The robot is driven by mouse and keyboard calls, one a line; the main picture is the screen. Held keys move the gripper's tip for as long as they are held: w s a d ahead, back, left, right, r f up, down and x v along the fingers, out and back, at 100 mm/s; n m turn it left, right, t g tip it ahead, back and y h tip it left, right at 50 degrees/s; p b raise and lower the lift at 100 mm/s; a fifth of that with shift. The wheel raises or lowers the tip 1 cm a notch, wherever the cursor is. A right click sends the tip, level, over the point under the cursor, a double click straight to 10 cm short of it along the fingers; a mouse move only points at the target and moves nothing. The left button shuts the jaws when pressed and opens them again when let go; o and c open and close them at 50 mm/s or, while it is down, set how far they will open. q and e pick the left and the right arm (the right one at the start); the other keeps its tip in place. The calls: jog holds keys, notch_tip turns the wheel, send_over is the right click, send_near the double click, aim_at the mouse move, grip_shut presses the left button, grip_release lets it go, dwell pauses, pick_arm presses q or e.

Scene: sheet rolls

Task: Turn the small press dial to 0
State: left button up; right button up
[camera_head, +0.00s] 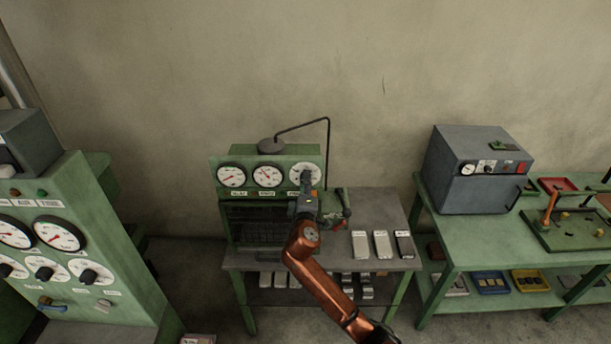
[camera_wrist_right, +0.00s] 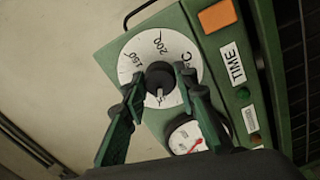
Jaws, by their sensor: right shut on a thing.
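The small green press (camera_head: 264,160) stands on a work table, with a row of three round white dials on its top panel. The rightmost dial (camera_head: 297,169) is partly covered by my right gripper (camera_head: 306,184). In the right wrist view this dial (camera_wrist_right: 190,55) has a white face marked 150, 200 and °C, with a dark round knob (camera_wrist_right: 160,77) at its centre. My right gripper (camera_wrist_right: 159,83) has one finger on each side of the knob and is shut on it. The dial's setting cannot be read surely. My left gripper is out of view.
The table (camera_head: 375,205) bears several grey bars (camera_head: 382,244) right of the press. A large green control cabinet (camera_head: 75,215) stands at the left. A grey oven (camera_head: 478,170) sits on another green bench at the right. A black pipe (camera_head: 328,150) rises above the press.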

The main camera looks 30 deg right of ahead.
jog(key=shift+n+p, duration=5.05)
jog(key=shift+n, duration=0.85)
jog(key=o, duration=1.2)
jog(key=shift+c, duration=0.2)
jog(key=v, duration=1.2)
